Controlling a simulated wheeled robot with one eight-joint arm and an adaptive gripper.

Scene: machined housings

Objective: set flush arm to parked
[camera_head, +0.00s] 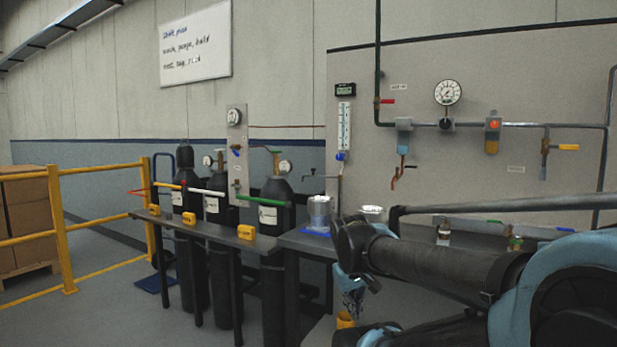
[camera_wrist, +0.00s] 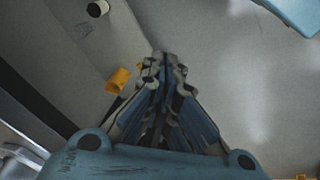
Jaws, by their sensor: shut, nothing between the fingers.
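No readable label marks the flush arm, so I cannot tell which part it is. Candidates in the head view are a thin grey arm (camera_head: 322,177) beside the gauge board, a white bar (camera_head: 205,191) and a green bar (camera_head: 262,202) by the gas cylinders. My gripper (camera_head: 350,300) hangs low at the right of the bench, partly hidden by my arm, and touches none of these. In the wrist view my gripper (camera_wrist: 162,60) is shut with its fingertips together and nothing between them, above the grey floor.
A dark bench (camera_head: 215,233) carries yellow blocks (camera_head: 246,232) before the dark cylinders (camera_head: 275,215). A metal cup (camera_head: 319,212) stands on a blue base. A yellow cup-like piece (camera_wrist: 118,80) lies near the fingers. A yellow rail (camera_head: 100,170) is at left. Pipes and valves line the panel.

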